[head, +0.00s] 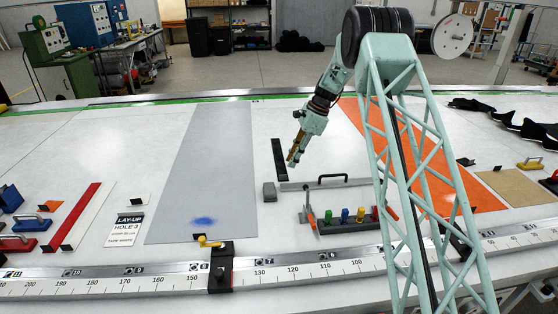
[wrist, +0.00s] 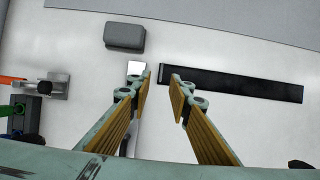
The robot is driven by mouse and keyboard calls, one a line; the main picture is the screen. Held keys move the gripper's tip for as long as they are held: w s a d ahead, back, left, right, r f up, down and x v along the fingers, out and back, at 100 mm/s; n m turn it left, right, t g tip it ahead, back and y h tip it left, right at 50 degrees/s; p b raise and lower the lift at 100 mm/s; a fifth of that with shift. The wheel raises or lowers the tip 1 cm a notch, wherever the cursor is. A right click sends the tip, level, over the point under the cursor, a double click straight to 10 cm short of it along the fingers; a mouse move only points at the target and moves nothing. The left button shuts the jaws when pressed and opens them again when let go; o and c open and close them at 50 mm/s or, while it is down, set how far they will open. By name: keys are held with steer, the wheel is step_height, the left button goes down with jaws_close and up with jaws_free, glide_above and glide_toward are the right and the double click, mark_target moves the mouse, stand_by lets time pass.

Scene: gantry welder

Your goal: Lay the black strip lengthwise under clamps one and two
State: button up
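The black strip (head: 279,160) lies flat on the white table, just right of the grey sheet, long side running away from me. In the wrist view the black strip (wrist: 245,85) lies crosswise, its left end close to the right fingertip. My gripper (head: 292,162) points down just right of the strip in the head view. In the wrist view my gripper (wrist: 161,76) has a gap between its yellow fingers and nothing held. A black clamp (head: 220,266) with a yellow handle sits on the front rail. I cannot tell which clamps are one and two.
A grey block (head: 269,192) lies near the strip's front end. A black-handled bar (head: 326,184) and a rack of coloured tools (head: 347,220) stand to the right. The grey sheet (head: 205,165) and orange sheet (head: 440,165) lie flat. A numbered rail (head: 150,283) runs along the front.

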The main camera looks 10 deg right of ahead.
mark_target(285, 173)
steer(key=shift+x, duration=1.55)
steer(key=shift+x, duration=2.6)
steer(key=shift+w, duration=0.15)
jaws_close()
